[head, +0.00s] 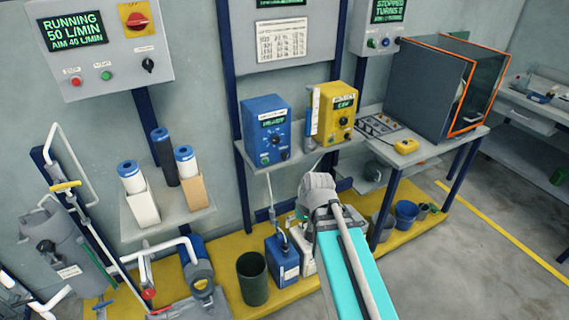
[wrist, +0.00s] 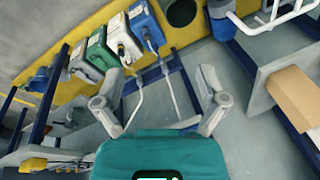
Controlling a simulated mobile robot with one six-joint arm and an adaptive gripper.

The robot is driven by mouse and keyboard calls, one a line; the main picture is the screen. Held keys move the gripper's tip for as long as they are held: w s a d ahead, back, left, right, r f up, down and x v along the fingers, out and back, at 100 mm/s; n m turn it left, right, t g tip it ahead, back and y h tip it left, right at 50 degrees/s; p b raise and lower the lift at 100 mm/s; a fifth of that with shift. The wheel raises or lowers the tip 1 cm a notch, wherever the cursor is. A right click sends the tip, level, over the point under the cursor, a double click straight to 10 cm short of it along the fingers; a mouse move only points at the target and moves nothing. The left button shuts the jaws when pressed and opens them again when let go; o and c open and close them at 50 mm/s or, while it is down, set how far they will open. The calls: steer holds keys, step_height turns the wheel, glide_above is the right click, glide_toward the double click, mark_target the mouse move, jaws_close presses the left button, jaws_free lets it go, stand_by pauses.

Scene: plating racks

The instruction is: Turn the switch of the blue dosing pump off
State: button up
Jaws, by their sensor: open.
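The blue dosing pump (head: 266,131) stands on a grey wall shelf in the head view, with a small lit display and a dark knob (head: 275,141) on its front. Small controls sit low on that front, too small to tell which is the switch or how it is set. I cannot make out the pump in the wrist view. My gripper (wrist: 160,88) is open and empty in the wrist view, its two grey fingers spread apart. In the head view my arm end is in front of and below the shelf, right of the blue pump and apart from it.
A yellow pump (head: 337,113) stands right of the blue one on the shelf (head: 240,152). Below are a blue jerrycan (head: 283,261) and a dark green bin (head: 252,279) on a yellow floor strip. A bench with a dark cabinet (head: 428,85) stands at the right.

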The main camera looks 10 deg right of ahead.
steer(key=w+a+f+m+t+y+b, duration=0.25)
steer(key=w+f+b, duration=0.2)
steer(key=w, duration=0.25)
steer(key=m+t+y+b, duration=0.1)
steer(key=m+t+b, duration=1.2)
steer(key=m+b, duration=0.5)
glide_toward(286, 158)
steer(key=v, duration=0.4)
steer(key=shift+a+r+p, duration=0.1)
steer(key=shift+r+p, duration=0.1)
steer(key=shift+p, duration=0.1)
steer(key=x, duration=1.3)
steer(key=shift+w+a, duration=0.1)
steer(key=shift+w, duration=0.3)
